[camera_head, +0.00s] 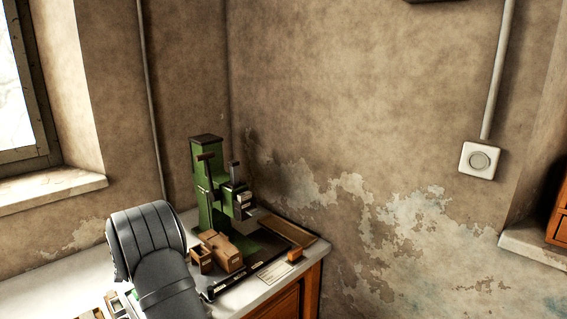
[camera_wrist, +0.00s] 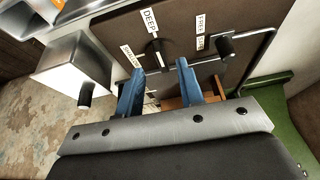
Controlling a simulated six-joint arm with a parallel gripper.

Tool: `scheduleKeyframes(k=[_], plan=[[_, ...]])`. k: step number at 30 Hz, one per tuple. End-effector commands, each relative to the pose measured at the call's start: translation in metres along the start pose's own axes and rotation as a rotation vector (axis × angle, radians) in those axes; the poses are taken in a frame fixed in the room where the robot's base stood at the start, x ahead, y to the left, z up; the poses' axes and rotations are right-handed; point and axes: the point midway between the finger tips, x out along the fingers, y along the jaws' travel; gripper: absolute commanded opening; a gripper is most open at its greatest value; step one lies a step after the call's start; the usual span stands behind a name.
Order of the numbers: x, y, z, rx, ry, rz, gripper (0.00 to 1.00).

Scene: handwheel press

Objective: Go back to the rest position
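The green press (camera_head: 207,185) stands upright on the counter against the corner, with dark levers and a dark head on its right side. In the wrist view, my gripper (camera_wrist: 160,67) shows two blue fingers spread apart with nothing held between them. Past the fingertips is a dark panel (camera_wrist: 187,32) with white labels, one reading "DEEP", and a dark knob (camera_wrist: 156,51). I cannot tell whether the fingers touch the knob. In the head view my dark arm stands in front at the lower left, and the gripper cannot be made out.
Brown boxes (camera_head: 227,254) stand at the press's foot. A small orange block (camera_head: 295,254) lies near the counter's right edge. In the wrist view, a metal housing (camera_wrist: 72,62) with a black knob is at left, and a bent metal rod (camera_wrist: 262,58) at right.

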Motion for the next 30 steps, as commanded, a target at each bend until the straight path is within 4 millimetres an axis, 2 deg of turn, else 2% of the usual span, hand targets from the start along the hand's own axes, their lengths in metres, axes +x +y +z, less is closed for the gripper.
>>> scheduleKeyframes(k=[1,19,20,21,30], plan=[[-0.012,-0.001,0.0,0.0,0.0,-0.005,0.35],[-0.133,-0.001,0.001,0.0,-0.001,-0.005,0.35],[-0.134,0.0,0.001,-0.001,-0.001,-0.002,0.35],[-0.119,0.001,0.001,-0.001,-0.001,0.004,0.35],[-0.058,0.001,0.0,0.001,-0.001,0.003,0.35]])
